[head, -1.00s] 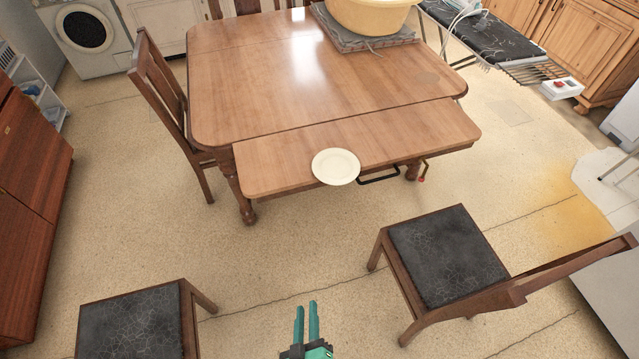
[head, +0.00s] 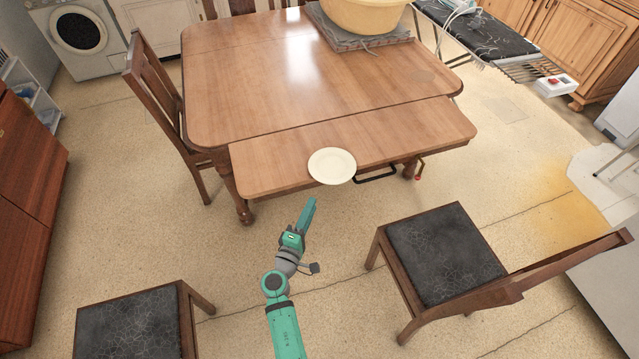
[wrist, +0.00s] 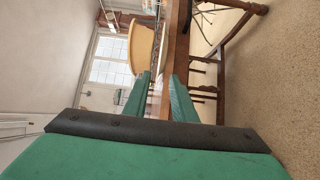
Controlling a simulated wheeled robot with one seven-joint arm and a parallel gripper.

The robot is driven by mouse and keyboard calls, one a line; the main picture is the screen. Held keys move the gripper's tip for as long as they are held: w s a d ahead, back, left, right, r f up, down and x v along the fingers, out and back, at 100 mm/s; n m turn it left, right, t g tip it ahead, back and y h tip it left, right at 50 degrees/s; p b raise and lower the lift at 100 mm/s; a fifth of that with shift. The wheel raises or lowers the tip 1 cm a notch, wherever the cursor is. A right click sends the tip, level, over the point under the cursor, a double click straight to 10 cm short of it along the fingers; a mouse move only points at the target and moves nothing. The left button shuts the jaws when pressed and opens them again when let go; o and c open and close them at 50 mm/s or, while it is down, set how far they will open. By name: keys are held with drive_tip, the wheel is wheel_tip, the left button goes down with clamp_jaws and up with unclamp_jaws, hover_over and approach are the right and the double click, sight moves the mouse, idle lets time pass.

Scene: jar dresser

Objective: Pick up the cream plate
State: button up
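The cream plate (head: 332,166) is round and lies flat on the near leaf of the wooden table (head: 290,100), its front rim at or slightly past the leaf's edge. My gripper (head: 308,208) is in front of the table, below and slightly left of the plate in the head view, apart from it. Its fingers overlap in that view. In the wrist view my gripper (wrist: 160,92) has its two green fingers apart with nothing held between them, facing the table edge side-on.
A yellow tub (head: 362,12) stands on a grey folded mat (head: 352,40) at the table's back. A black handle (head: 378,176) juts below the leaf, right of the plate. Dark-seated chairs stand at front left (head: 130,325) and front right (head: 445,250). Floor between them is open.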

sight(322, 182)
drive_tip(key=x, duration=1)
drive_tip(key=shift+d, duration=0.25)
drive_tip(key=shift+s+a, duration=0.1)
drive_tip(key=shift+a, duration=0.25)
drive_tip(key=shift+c, duration=0.7)
drive_tip(key=shift+d, duration=0.45)
clamp_jaws()
drive_tip(key=shift+s+a+r, duration=0.1)
drive_tip(key=shift+a+r, duration=0.05)
drive_tip(key=shift+r, duration=1.2)
